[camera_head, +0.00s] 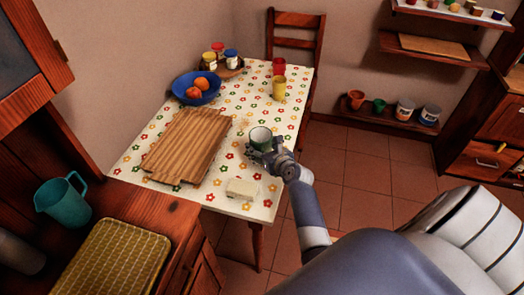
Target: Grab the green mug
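The green mug (259,134), with a pale inside, is at the right side of the flower-patterned table (225,205), its opening facing up. My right gripper (272,157) is at the mug's near right side and overlaps its lower part in the picture. The fingers are small and partly hidden, so I cannot tell whether they are closed on the mug or whether its base rests on the table. My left gripper is not in view.
A wooden board (188,145), a blue fruit bowl (196,88), a yellow cup (279,88), a red cup (279,66) and a pale block (242,188) are on the table. A chair (296,40) stands behind. A small green pot (379,105) sits on the low shelf.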

